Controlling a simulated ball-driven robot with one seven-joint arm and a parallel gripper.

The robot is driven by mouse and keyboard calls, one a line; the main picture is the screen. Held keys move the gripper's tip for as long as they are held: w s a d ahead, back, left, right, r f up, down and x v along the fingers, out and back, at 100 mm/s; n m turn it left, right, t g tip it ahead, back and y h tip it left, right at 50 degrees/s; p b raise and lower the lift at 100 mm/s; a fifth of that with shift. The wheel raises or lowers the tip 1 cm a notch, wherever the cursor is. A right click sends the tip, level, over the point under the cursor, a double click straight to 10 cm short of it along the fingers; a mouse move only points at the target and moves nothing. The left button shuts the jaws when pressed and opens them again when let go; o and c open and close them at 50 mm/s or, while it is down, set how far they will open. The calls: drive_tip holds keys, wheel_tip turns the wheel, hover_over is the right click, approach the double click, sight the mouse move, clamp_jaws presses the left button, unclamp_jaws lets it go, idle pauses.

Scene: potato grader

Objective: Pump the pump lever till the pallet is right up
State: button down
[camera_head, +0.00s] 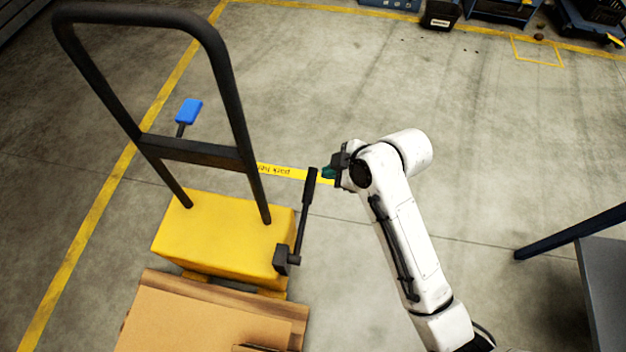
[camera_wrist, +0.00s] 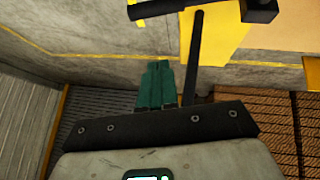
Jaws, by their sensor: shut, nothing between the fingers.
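The pump lever (camera_head: 302,220) is a black bar on the right side of the yellow lift truck body (camera_head: 215,235). It rises from a dark pivot block, close to upright, with a thicker grip at its top. My gripper (camera_head: 329,172) is shut and empty, just right of the lever's top end. In the wrist view its teal fingers (camera_wrist: 157,85) lie together beside the lever (camera_wrist: 194,55); I cannot tell if they touch it. The wooden pallet (camera_head: 160,282) shows at the bottom under a cardboard box (camera_head: 195,325); its height is unclear.
A tall black handle frame (camera_head: 195,152) stands on the truck body. A blue pad on a short stem (camera_head: 188,110) is behind it. A grey table (camera_head: 606,285) is at the right. Dark bins (camera_head: 440,15) stand far back. The floor between is clear.

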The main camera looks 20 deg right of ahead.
drive_tip(key=b, duration=0.4)
hover_over(313, 188)
drive_tip(key=a, duration=0.1)
drive_tip(key=f, duration=0.7)
drive_tip(key=shift+s+f, duration=0.4)
drive_tip(key=f, duration=0.3)
drive_tip(key=shift+w+d+f+b, duration=0.15)
drive_tip(key=shift+w+d+b, duration=0.15)
drive_tip(key=shift+b, duration=0.1)
drive_tip(key=shift+d+f, duration=0.15)
drive_tip(key=shift+f, duration=0.3)
drive_tip(key=shift+d+f, duration=0.1)
